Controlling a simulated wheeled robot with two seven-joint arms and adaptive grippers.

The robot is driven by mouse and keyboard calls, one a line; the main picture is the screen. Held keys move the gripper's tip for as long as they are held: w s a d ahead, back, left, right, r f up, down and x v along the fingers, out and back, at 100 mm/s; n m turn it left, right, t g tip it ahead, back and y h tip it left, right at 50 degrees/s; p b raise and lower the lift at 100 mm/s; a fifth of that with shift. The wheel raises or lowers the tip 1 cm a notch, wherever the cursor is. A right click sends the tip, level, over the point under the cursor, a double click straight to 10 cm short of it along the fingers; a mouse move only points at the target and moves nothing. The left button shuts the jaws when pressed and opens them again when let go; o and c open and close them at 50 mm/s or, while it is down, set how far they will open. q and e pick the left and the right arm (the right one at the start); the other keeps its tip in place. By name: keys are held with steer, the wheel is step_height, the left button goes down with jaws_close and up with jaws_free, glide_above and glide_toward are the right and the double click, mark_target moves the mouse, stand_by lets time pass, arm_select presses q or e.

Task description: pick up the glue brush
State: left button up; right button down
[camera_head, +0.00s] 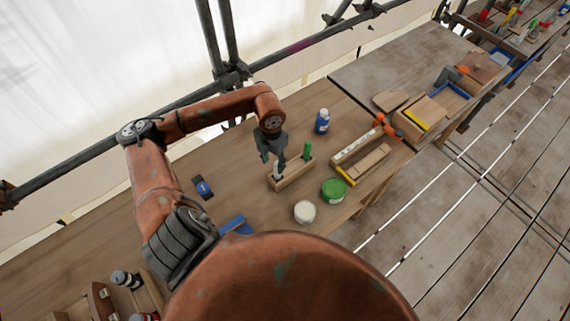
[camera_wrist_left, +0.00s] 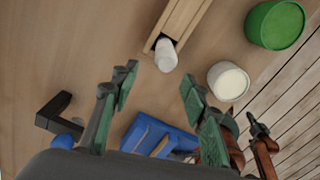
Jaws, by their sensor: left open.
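A pale wooden holder (camera_head: 292,174) stands on the workbench and also shows at the top of the left wrist view (camera_wrist_left: 185,18). A white rounded handle (camera_wrist_left: 167,56) sticks up from its dark slot at the near end. This looks like the glue brush, but no bristles show. A green upright item (camera_head: 307,151) stands at the holder's other end. My left gripper (camera_head: 273,158) is above the white-handled end. Its fingers (camera_wrist_left: 153,88) are apart, with nothing between them; the handle lies just beyond their tips. An orange arm with a dark end (camera_wrist_left: 257,124), apparently my right, shows small at the edge.
A cream-topped tin (camera_head: 305,211) and a green tin (camera_head: 334,190) stand close to the holder. A blue-and-white bottle (camera_head: 322,121) is behind it. A blue item (camera_head: 236,225) and a dark blue-black tool (camera_head: 203,188) lie nearby. A wooden tray (camera_head: 362,160) is to the right.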

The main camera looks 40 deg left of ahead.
arm_select(q)
step_height(320, 180, down, 2)
steer(key=shift+w+f, duration=0.1)
steer(key=shift+w, duration=0.05)
steer(key=f, duration=0.2)
steer(key=w+f+p, duration=0.1)
steer(key=f, duration=0.2)
steer(key=shift+w+d, duration=0.2)
steer(key=shift+f, duration=0.25)
steer(key=shift+c, duration=0.2)
jaws_close()
